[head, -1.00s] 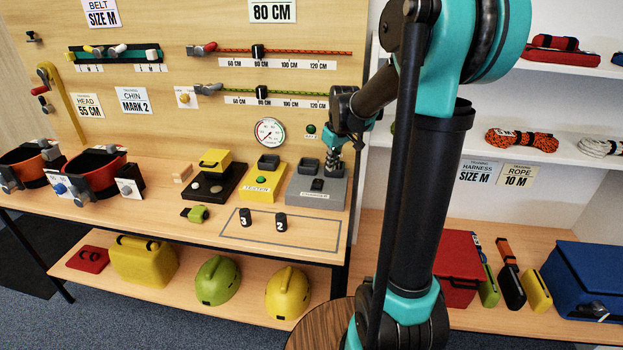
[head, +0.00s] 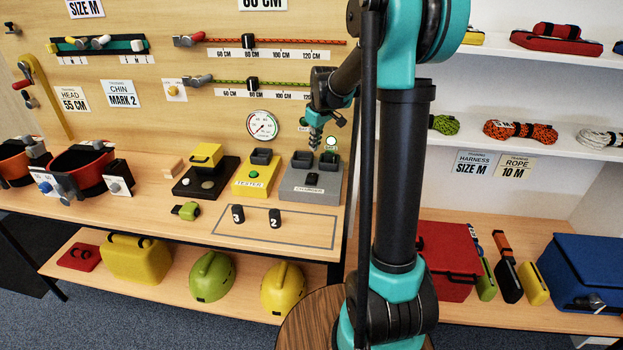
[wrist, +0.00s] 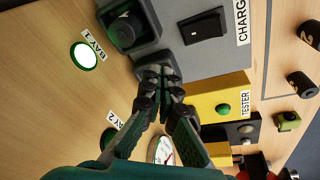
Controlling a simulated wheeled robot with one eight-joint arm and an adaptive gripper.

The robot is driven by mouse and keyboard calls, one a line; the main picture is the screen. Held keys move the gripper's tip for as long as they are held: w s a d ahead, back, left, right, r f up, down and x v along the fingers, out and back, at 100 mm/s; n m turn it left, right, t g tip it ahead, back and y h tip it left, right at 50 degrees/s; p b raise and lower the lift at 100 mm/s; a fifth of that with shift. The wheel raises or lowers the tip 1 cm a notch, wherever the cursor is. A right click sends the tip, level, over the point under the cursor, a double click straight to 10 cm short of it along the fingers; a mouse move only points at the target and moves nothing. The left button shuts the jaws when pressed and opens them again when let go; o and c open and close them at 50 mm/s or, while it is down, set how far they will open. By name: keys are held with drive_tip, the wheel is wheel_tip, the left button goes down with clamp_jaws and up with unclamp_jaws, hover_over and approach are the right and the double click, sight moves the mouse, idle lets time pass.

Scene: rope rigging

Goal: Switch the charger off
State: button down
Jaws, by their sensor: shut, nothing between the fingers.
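The charger is a grey box (head: 298,190) at the right end of the bench, with two black sockets on top. Its black rocker switch (head: 312,180) sits on the front slope above the label; the wrist view shows the switch (wrist: 204,25) beside the cut-off CHARG label. I cannot tell which way the rocker is tipped. The BAY 1 lamp (wrist: 84,56) glows bright; the BAY 2 lamp (wrist: 108,138) is dark green and partly hidden by my finger. My gripper (head: 314,146) is shut and empty, above the charger's sockets and apart from the switch.
A yellow tester (head: 257,178) stands left of the charger, with a black unit (head: 206,182) beyond it. Black cylinders numbered 3 (head: 237,214) and 2 (head: 274,218) stand in a marked rectangle in front. A round gauge (head: 262,125) is on the board behind.

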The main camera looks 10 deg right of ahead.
sight(312, 177)
drive_tip(key=shift+s+a+f, duration=0.2)
drive_tip(key=shift+s+f, duration=0.5)
drive_tip(key=shift+f, duration=0.4)
drive_tip(key=shift+s+a+f, duration=0.25)
drive_tip(key=shift+s+f, duration=0.45)
drive_tip(key=shift+f, duration=0.35)
drive_tip(key=shift+s+a+f, duration=0.2)
drive_tip(key=shift+s+f, duration=0.5)
drive_tip(key=shift+f, duration=0.4)
drive_tip(key=shift+f, duration=0.1)
drive_tip(key=shift+s+f, duration=0.2)
drive_tip(key=shift+f, duration=0.05)
drive_tip(key=shift+a+f, duration=0.1)
drive_tip(key=shift+s+f, duration=0.35)
drive_tip(key=shift+s, duration=0.2)
idle(0.3)
drive_tip(key=shift+w+r, duration=0.5)
